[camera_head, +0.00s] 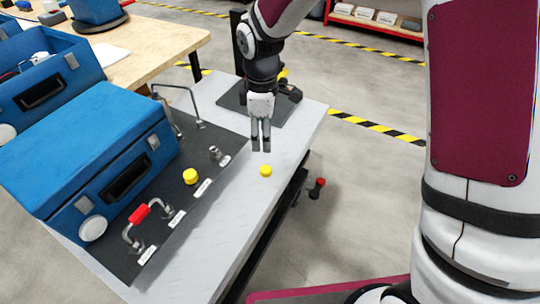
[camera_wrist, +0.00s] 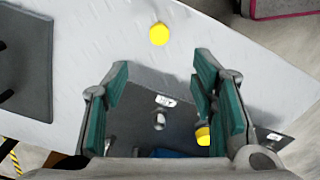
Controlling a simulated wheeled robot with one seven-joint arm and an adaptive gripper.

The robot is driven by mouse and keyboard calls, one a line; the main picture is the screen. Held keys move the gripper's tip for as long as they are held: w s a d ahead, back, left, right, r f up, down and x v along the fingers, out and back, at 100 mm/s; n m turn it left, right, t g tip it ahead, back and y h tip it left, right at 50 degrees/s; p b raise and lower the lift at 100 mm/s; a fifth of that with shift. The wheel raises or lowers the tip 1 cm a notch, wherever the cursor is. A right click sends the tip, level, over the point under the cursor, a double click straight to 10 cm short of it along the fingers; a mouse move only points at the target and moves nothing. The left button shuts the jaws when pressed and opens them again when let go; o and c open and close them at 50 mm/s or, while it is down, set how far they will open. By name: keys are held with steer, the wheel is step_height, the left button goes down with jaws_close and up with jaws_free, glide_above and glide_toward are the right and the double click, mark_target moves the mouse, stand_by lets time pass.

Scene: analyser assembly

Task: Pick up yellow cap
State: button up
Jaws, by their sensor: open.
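A small yellow cap (camera_head: 266,171) lies on the bare grey table top, near its right edge in the head view. It also shows in the wrist view (camera_wrist: 159,34), near the top and beyond my fingertips. A second yellow cap (camera_head: 190,176) sits on the dark panel by the blue case; in the wrist view it (camera_wrist: 203,136) is partly hidden by my right finger. My gripper (camera_head: 261,146) points down above the table, a little behind the loose cap. In the wrist view its green-padded fingers (camera_wrist: 158,82) stand apart, with nothing held between them.
A blue case (camera_head: 88,140) stands on the dark panel (camera_head: 140,225) at left, with a red-handled valve (camera_head: 139,213) and a metal fitting (camera_head: 215,153). A dark plate (camera_head: 285,113) lies at the table's far end. The table (camera_head: 215,240) is clear around the loose cap.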

mark_target(264, 168)
step_height(264, 168, down, 14)
steer(key=b, duration=0.3)
steer(key=shift+r, duration=0.1)
stand_by(0.3)
steer(key=c, duration=0.8)
